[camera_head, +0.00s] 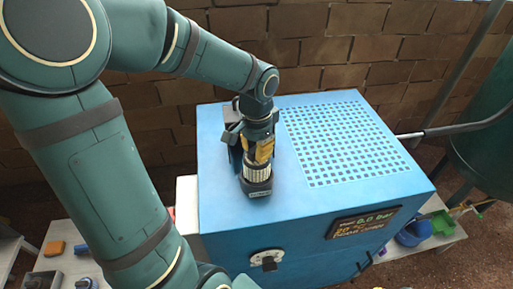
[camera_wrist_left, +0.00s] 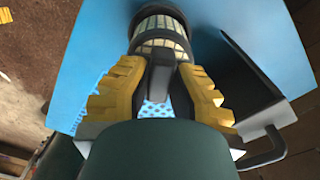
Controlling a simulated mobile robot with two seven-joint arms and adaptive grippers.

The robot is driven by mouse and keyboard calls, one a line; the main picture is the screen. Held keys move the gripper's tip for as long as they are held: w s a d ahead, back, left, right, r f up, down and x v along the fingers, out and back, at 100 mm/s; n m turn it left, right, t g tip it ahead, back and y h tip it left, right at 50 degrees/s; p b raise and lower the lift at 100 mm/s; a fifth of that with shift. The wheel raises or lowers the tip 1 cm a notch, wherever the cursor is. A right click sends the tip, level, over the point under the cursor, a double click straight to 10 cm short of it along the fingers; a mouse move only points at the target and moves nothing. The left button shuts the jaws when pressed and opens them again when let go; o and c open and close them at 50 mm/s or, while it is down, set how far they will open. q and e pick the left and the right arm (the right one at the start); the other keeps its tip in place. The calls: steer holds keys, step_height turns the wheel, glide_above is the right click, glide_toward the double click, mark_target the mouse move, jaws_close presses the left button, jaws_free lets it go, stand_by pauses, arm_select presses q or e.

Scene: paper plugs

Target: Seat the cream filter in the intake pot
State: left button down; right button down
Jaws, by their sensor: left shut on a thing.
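My left gripper (camera_head: 258,150) is over the front left of the blue box's top, shut on the cream filter (camera_head: 256,171). In the left wrist view its yellow fingers (camera_wrist_left: 160,72) close on a dark grip at the near end of the filter (camera_wrist_left: 158,24). The filter has cream panels, dark bands and a dark far end. In the head view a dark piece with a small label (camera_head: 257,188) is at its lower end. I cannot tell whether that is an end cap or the intake pot, or whether the filter is in the pot.
A dark upright panel (camera_wrist_left: 240,75) is close to the gripper in the wrist view.

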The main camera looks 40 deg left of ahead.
mark_target(257, 162)
arm_select(q)
steer(key=shift+f+b, duration=1.95)
steer(key=shift+f, duration=0.55)
steer(key=c, duration=1)
jaws_free()
steer(key=shift+o, duration=0.2)
steer(key=shift+r, duration=0.2)
steer(key=shift+r+p, duration=2.3)
steer(key=shift+r, duration=0.3)
step_height(257, 162, up, 12)
